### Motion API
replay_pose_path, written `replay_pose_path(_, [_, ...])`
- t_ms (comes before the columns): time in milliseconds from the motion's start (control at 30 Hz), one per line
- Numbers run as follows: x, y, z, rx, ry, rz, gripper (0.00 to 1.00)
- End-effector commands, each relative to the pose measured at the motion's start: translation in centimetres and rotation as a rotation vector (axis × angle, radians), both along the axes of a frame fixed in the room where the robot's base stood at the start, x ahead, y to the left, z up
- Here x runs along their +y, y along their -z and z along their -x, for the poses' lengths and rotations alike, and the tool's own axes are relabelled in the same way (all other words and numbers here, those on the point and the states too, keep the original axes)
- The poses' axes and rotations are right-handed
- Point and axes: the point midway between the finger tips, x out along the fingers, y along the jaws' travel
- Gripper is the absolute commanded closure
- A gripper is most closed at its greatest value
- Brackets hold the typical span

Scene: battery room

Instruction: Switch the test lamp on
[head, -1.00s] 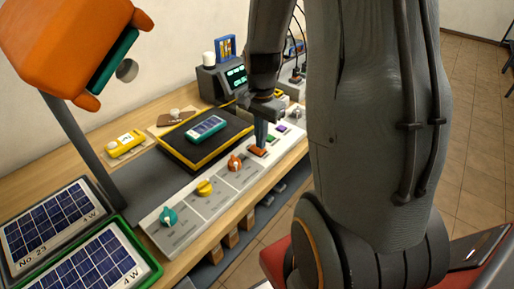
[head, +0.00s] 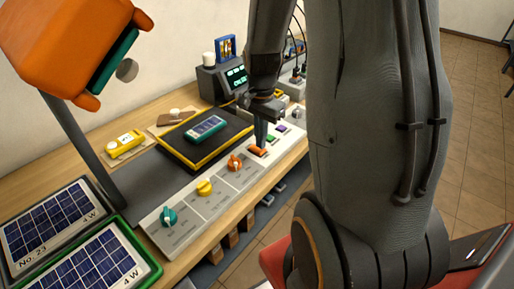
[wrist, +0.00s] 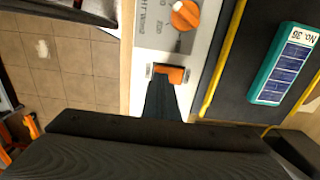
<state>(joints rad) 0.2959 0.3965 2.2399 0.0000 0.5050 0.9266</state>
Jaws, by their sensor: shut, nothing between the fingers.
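A grey-white control panel (head: 180,241) runs along the bench's front edge, with knobs and small coloured switches. An orange rocker switch (head: 257,152) sits on it, right of the orange knob (head: 235,163). My gripper (head: 261,143) is shut and empty, pointing down at the orange switch, its tips at or just above it. In the wrist view the orange switch (wrist: 174,74) shows just beyond the fingertips (wrist: 163,84), which hide part of it; contact cannot be told. An orange housing on a pole (head: 75,40) hangs at upper left; whether it is the test lamp is unclear.
Teal (head: 168,217) and yellow (head: 205,187) knobs lie left of the switch; green (head: 270,139) and purple (head: 282,129) switches lie right. A dark yellow-edged mat (head: 180,143) holds a small teal-framed panel (head: 206,127). A display unit (head: 222,83) stands behind. Solar panels lie at left.

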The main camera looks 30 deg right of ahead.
Motion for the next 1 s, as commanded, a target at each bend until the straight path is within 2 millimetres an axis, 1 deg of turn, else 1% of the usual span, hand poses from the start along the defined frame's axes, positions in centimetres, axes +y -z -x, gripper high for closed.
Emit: replay_pose_path(1000, [0.0,1.4,0.0,0.001,0.0,-0.001,1.0])
